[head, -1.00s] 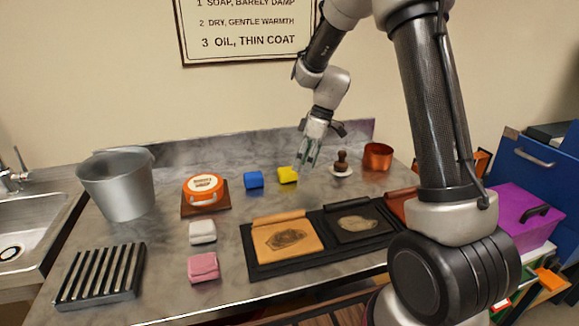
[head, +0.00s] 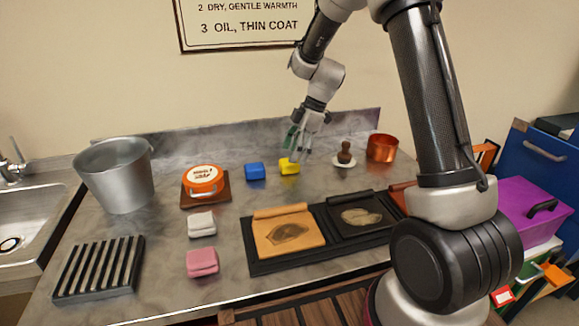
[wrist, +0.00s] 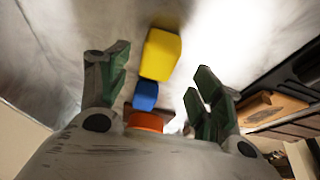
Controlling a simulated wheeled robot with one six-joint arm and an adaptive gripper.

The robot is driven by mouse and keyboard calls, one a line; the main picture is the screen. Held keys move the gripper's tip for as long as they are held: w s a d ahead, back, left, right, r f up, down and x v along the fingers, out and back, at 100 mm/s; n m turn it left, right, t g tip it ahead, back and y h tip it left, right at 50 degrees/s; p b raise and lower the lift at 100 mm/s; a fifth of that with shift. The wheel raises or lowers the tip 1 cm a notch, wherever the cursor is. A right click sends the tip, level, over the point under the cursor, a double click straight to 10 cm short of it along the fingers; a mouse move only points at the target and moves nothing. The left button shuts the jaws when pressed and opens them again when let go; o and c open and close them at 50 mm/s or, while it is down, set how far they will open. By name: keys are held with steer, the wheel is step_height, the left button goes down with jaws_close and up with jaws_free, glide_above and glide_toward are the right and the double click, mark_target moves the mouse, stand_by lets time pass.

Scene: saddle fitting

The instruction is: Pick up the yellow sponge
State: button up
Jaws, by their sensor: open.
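The yellow sponge (head: 289,166) lies on the grey counter, just right of the blue sponge (head: 255,172). My gripper (head: 297,146) is above the yellow sponge, close to it and towards the back. In the wrist view the yellow sponge (wrist: 160,54) shows between and beyond the two fingers (wrist: 158,82), apart from both. The blue sponge (wrist: 145,95) shows below it there. My gripper is open and empty.
An orange tin (head: 203,180) sits on a brown board to the left. A brush on a white dish (head: 344,160) and a copper pot (head: 382,148) stand to the right. A black tray (head: 262,268) with leather panels lies in front. White (head: 202,224) and pink (head: 202,262) sponges lie front left.

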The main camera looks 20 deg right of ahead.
steer(key=x, duration=0.4)
steer(key=shift+w+f, duration=0.1)
steer(key=shift+w, duration=0.1)
steer(key=c, duration=1)
steer(key=shift+c, duration=0.2)
step_height(320, 180, up, 10)
steer(key=shift+r, duration=0.1)
steer(key=shift+o, duration=0.9)
steer(key=shift+c, duration=0.8)
